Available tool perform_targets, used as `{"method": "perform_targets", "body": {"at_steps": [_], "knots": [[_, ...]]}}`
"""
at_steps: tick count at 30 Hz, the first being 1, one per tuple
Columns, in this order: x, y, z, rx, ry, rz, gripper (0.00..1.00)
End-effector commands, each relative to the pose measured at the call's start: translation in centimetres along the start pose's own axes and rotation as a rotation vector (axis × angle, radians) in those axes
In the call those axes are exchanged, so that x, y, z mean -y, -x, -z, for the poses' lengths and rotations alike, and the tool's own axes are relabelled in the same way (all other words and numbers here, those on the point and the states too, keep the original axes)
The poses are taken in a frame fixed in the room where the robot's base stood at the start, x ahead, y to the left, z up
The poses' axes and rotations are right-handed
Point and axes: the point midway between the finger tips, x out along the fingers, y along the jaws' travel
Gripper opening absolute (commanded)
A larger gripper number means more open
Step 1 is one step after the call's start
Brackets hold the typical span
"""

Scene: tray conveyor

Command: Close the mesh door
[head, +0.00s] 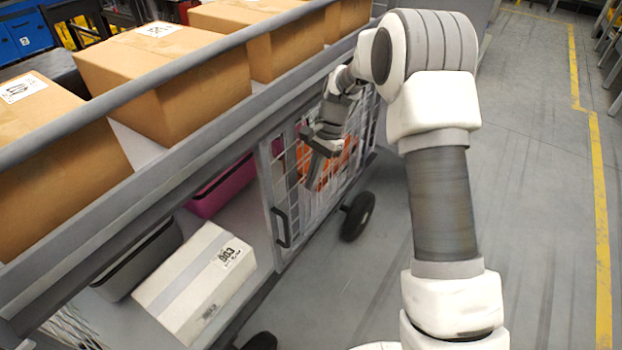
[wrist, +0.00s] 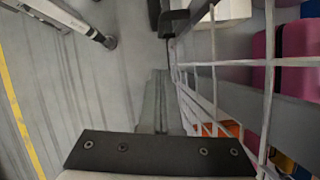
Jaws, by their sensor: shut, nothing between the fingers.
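The mesh door (head: 291,165) is a grey frame with white wires on the side of the cart's lower level. It covers the right part; the left part is uncovered. Its dark handle (head: 281,228) is near its left edge. The door's wires (wrist: 268,85) run down the right of the wrist view. My gripper (head: 312,178) is shut and empty, on the outer side of the mesh, to the right of the handle and higher in the picture. In the wrist view its fingers (wrist: 158,100) point up the picture beside the mesh; I cannot tell whether they touch it.
A white box (head: 190,280) and a magenta case (head: 222,190) lie on the lower shelf, left of the door. Orange items (head: 335,160) show behind the mesh. Cardboard boxes (head: 165,75) stand above. A black wheel (head: 357,215) is below the door.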

Motion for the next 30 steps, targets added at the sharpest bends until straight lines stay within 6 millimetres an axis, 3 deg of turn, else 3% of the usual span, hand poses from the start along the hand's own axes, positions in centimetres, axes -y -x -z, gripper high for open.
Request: {"method": "perform_targets", "body": {"at_steps": [1, 8, 16, 30], "knots": [[-0.1, -1.6, 0.1, 0.003, 0.0, -0.003, 0.0], [0.0, -6.5, 0.1, 0.002, 0.001, -0.002, 0.0], [0.0, -7.5, -3.2, 0.0, 0.002, 0.0, 0.0], [0.0, -7.6, -3.8, 0.0, 0.001, 0.001, 0.0]]}}
